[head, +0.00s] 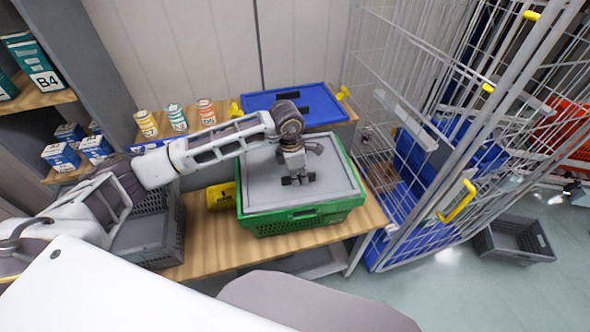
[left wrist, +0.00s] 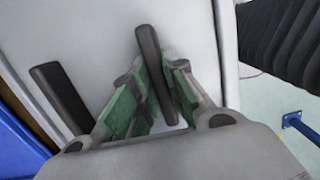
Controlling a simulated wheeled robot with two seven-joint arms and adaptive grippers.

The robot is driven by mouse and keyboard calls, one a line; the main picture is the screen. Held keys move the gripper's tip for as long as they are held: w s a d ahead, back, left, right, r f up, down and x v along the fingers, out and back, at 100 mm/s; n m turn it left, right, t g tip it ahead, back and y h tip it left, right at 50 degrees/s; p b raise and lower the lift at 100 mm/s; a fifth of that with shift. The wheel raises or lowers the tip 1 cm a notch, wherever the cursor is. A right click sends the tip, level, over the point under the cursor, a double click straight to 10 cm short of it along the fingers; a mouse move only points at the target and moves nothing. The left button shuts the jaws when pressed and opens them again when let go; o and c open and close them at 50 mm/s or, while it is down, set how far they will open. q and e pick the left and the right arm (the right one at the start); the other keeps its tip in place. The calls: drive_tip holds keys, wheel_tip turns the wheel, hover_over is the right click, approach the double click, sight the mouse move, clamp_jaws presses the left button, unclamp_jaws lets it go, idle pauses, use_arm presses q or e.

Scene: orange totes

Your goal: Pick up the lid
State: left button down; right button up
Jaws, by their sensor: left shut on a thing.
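A flat grey lid (head: 330,172) lies on top of a green crate (head: 290,226) on the wooden table. My left gripper (head: 298,180) points down at the middle of the lid. In the left wrist view, the lid (left wrist: 90,35) has two dark bar handles. My left gripper (left wrist: 155,95) has its green-padded fingers shut on one dark handle (left wrist: 150,55). The other handle (left wrist: 60,95) stands free to its left. The lid appears to rest on the crate rim. My right gripper is out of view.
A blue crate (head: 297,105) stands behind the green one. Several cans (head: 176,118) stand on the shelf at left. A yellow object (head: 220,196) and a grey crate (head: 150,225) lie left of the green crate. A wire cage cart (head: 455,195) stands close at right.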

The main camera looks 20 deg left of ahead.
use_arm(q)
drive_tip(key=shift+r, duration=0.15)
drive_tip(key=shift+r, duration=0.45)
drive_tip(key=shift+r+b, duration=1.1)
drive_tip(key=shift+r, duration=3.3)
drive_tip(key=shift+f, duration=0.15)
